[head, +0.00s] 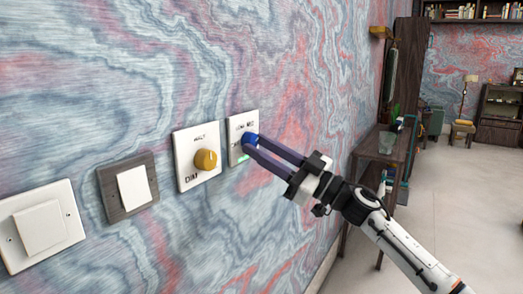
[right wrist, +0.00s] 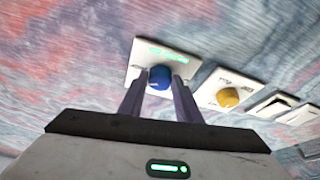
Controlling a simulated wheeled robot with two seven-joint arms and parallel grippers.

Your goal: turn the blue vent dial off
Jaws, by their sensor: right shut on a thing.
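The blue vent dial (head: 250,139) sits on a white wall plate (head: 236,124), the farthest right of the row of plates in the head view. My right gripper (head: 250,143) reaches in from the right, with its two long fingers at the dial. In the right wrist view the fingers stand on either side of the blue dial (right wrist: 160,77), shut on it. A green lit mark (head: 243,159) shows low on the plate, and a green strip (right wrist: 168,52) shows in the wrist view. The dial's pointer is hidden or too small to read. My left gripper is not in view.
A yellow dial (head: 205,159) on a white plate is just left of the blue one. Two rocker switches, one dark-framed (head: 134,189) and one white (head: 40,226), are farther left. A desk (head: 385,143) stands against the wall beyond my right arm.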

